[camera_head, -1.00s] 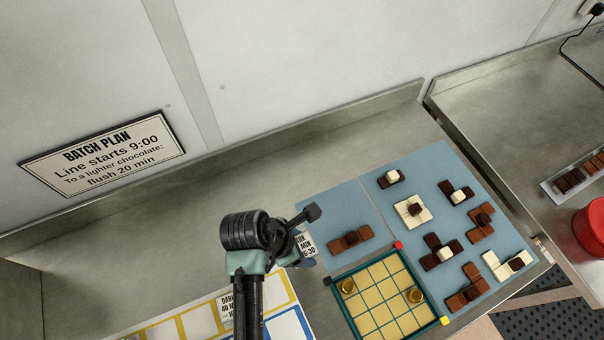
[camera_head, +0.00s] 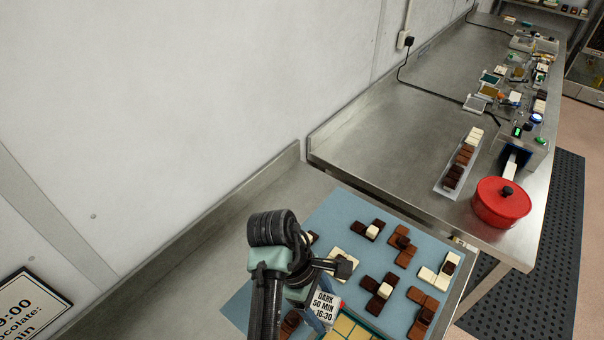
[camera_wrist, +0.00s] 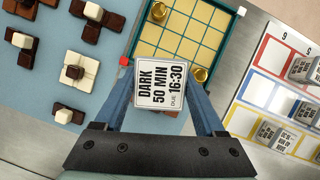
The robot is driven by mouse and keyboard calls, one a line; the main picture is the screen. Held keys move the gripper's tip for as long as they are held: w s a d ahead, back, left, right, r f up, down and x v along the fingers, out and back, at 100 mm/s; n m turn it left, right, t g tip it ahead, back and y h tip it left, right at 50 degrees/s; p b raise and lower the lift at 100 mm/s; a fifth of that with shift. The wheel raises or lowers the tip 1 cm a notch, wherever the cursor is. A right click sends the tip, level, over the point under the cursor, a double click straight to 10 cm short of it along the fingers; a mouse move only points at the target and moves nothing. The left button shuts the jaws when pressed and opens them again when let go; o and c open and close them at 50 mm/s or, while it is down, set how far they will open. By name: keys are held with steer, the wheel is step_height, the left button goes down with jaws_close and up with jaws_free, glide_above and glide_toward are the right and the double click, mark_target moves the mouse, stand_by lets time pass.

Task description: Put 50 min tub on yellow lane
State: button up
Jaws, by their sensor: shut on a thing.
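The 50 min tub (camera_wrist: 161,86) has a white label reading "DARK 50 MIN DUE 16:30". My gripper (camera_wrist: 162,98) is shut on it, with one blue finger at each side of the label. The label also shows in the head view (camera_head: 323,307), beside my arm. The yellow lane (camera_wrist: 241,121) is the lowest coloured row of a white lane board at the right of the wrist view, with labelled tubs on it. The held tub is left of that lane in the picture. The board is not in the head view.
A blue mat (camera_head: 345,225) carries several chocolate pieces. A green-framed grid tray (camera_wrist: 181,42) with brass pegs lies close to the held tub. A red pot (camera_head: 501,203) and a chocolate strip (camera_head: 462,160) stand on the steel bench at right.

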mark_target(326, 319)
steer(key=f+m, duration=0.1)
steer(key=m, duration=0.1)
steer(key=s+f+m+g+y+b, duration=0.1)
steer(key=m, duration=0.2)
steer(key=m+g+y+b, duration=0.1)
steer(key=m, duration=0.1)
steer(key=shift+s+d+f+m, duration=0.2)
steer(key=shift+d+f+m, duration=0.1)
steer(key=shift+d+f, duration=0.1)
steer(key=s+a+f+m, duration=0.1)
steer(key=m, duration=0.1)
steer(key=s+a+f+m+y+b, duration=0.1)
steer(key=a+m, duration=0.1)
steer(key=s+a+f+m+y, duration=0.1)
steer(key=m, duration=0.1)
steer(key=shift+s+a+g, duration=0.2)
steer(key=shift+a+g, duration=0.15)
steer(key=shift+g, duration=0.05)
steer(key=shift+s, duration=0.1)
